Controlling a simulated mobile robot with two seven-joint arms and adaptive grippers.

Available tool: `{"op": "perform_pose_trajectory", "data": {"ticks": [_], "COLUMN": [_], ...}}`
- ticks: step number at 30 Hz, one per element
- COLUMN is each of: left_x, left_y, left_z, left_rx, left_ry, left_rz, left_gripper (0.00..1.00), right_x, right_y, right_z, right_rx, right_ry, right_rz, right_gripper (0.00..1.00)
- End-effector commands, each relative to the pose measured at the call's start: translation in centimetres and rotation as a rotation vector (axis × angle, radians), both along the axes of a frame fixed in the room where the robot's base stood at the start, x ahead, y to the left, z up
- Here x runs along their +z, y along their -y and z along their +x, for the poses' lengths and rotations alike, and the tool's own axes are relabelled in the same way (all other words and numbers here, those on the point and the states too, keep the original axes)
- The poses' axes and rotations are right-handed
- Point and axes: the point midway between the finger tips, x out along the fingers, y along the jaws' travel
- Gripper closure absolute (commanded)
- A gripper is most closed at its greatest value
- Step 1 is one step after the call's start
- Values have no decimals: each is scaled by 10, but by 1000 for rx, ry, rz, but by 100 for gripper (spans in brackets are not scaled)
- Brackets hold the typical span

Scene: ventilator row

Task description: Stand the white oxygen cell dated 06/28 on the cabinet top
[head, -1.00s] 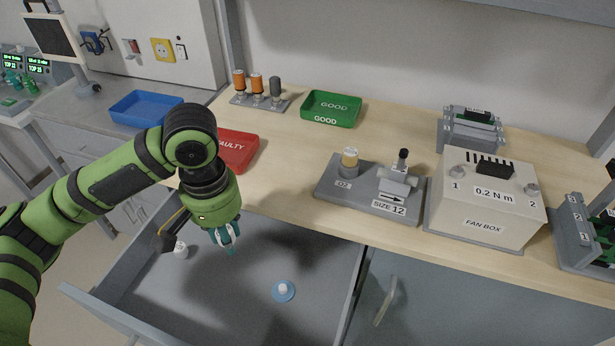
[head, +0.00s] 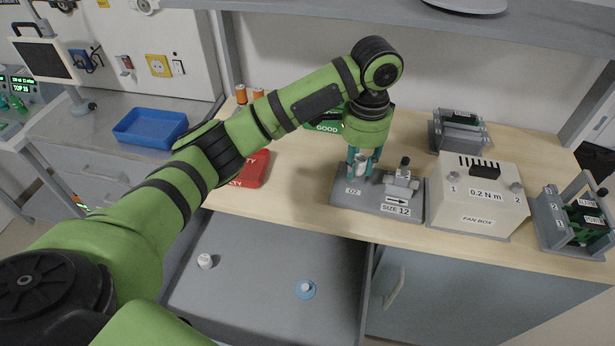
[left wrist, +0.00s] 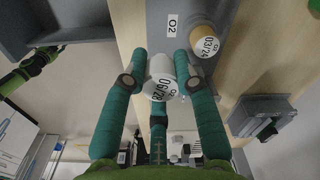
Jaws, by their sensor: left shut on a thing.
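My left gripper (head: 364,166) is shut on a white oxygen cell (left wrist: 161,78), whose round end reads 06/28 in the left wrist view. In the head view the fingers hold it over the left part of the grey plate (head: 347,202) marked O2. Whether the held cell touches the plate cannot be told. A second cell with a yellow-brown side (left wrist: 203,41), marked 03/24, stands apart from the fingers on the plate in the left wrist view. In the head view the fingers hide it. The wooden cabinet top (head: 300,195) carries the plate. My right gripper is not in view.
A SIZE 12 fixture (head: 401,183) stands just right of the gripper, then the fan box (head: 478,208). The red tray (head: 256,168) and green tray (head: 322,126) are partly behind my arm. The open drawer (head: 250,300) holds a white piece (head: 205,261) and a blue disc (head: 305,289).

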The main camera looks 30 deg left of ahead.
Motion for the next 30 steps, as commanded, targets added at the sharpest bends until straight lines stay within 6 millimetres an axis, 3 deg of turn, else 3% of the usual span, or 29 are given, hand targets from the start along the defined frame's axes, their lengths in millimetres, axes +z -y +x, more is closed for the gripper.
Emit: {"op": "perform_pose_trajectory", "data": {"ticks": [5, 15, 19, 25, 30], "left_x": [2, -41, -55, -67, -91], "left_y": [-7, -81, -101, -113, -113], "left_z": [5, -5, -8, -9, -10], "left_rx": [-69, -68, -72, -74, -74], "left_ry": [-8, -10, -10, -7, -11], "left_rz": [6, 10, 8, 6, 6], "left_gripper": [100, 100, 100, 100, 100], "right_x": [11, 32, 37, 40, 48], "right_y": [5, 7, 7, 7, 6], "right_z": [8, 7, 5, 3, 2], "right_rx": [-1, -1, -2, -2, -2], "right_ry": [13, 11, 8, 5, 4], "right_rz": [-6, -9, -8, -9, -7], "right_gripper": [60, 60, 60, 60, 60]}}
